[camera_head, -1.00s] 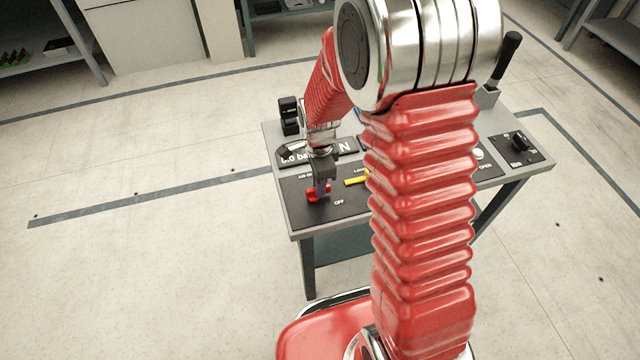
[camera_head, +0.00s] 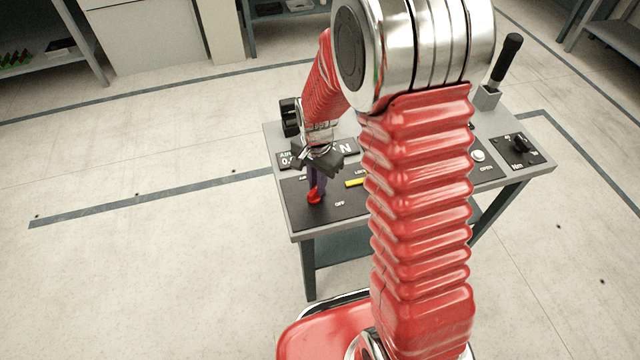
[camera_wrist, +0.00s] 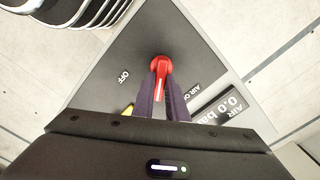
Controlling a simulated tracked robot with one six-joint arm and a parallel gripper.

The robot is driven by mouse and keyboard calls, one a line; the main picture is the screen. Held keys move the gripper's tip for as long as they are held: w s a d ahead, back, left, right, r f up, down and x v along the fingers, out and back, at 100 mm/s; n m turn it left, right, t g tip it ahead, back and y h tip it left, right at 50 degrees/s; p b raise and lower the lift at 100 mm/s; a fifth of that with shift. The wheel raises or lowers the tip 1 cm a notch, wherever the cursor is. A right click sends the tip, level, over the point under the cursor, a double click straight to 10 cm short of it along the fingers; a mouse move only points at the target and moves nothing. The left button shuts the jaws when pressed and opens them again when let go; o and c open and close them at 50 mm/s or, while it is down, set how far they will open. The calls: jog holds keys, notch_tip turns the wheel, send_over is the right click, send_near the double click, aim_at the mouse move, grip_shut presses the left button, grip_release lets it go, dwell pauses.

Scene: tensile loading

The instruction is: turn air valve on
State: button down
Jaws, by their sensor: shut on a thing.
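The red air valve handle (camera_head: 314,198) sits on the black panel (camera_head: 292,205) at the left end of the grey table. It also shows in the wrist view (camera_wrist: 161,66), with a white line along it. My gripper (camera_head: 317,186) reaches down onto it from above. In the wrist view its two purple fingers (camera_wrist: 161,92) are closed on both sides of the handle. The OFF label (camera_wrist: 124,76) is to the left of the handle, and the AIR ON label (camera_wrist: 198,93) is to its lower right, partly covered. The air display (camera_wrist: 232,108) reads 0.0.
A yellow lever (camera_head: 356,183) lies just right of my gripper. A black upright handle (camera_head: 506,58) and a black knob (camera_head: 519,143) stand at the table's right end. My red arm hides the table's middle. Open floor lies to the left.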

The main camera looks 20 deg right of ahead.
jog(key=n, duration=0.2)
jog(key=a+n, duration=0.1)
jog(key=n, duration=0.2)
jog(key=shift+w+n, duration=0.2)
jog(key=shift+n, duration=0.1)
jog(key=n, duration=0.5)
jog(key=shift+w+a, duration=0.1)
jog(key=shift+a, duration=0.15)
jog(key=c, duration=1.8)
grip_release()
jog(key=shift+o, duration=0.2)
jog(key=shift+d+r, duration=0.1)
